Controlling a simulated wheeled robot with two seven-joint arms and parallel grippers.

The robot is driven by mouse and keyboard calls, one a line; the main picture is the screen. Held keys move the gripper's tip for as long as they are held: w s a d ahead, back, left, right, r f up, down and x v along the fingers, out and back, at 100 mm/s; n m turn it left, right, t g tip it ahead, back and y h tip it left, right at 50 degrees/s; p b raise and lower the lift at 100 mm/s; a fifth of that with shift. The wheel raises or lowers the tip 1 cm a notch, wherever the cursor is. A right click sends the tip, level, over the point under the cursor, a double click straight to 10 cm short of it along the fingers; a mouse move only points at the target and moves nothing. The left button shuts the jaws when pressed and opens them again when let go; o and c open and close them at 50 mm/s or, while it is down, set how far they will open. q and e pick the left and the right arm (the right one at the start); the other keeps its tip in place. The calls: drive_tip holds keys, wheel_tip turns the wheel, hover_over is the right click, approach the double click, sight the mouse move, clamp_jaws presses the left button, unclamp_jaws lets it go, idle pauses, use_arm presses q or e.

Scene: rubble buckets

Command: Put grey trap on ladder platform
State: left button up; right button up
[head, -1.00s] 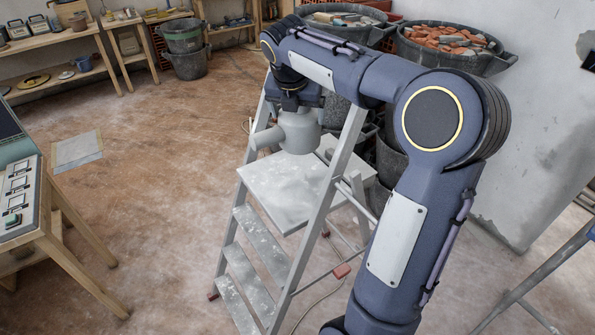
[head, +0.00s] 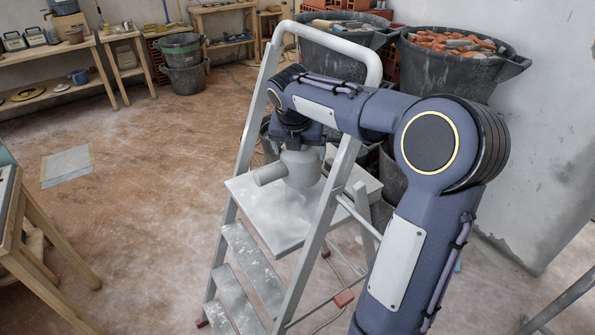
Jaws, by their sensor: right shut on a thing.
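The grey trap (head: 301,169), a rounded body with a short side pipe pointing left, is upright at the ladder platform (head: 266,213). I cannot tell whether its base touches the platform or hangs just above it. My right gripper (head: 293,143) is over the trap and shut on its top; its fingertips are mostly hidden by the wrist and the trap. The platform is a pale, dusty board at the top of the grey stepladder (head: 317,232). My left gripper is not in view.
Black buckets of rubble (head: 462,62) stand behind the ladder at the right, by a grey wall (head: 545,130). The ladder's top hoop (head: 335,38) rises behind my right arm. A wooden table (head: 40,235) stands at the left. The floor between is mostly clear.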

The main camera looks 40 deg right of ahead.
sight(298, 157)
drive_tip(key=shift+f, duration=2.25)
drive_tip(key=shift+f, duration=0.1)
drive_tip(key=o, duration=1.3)
drive_tip(key=shift+o, duration=0.2)
drive_tip(key=v, duration=1.2)
drive_tip(key=shift+p, duration=0.35)
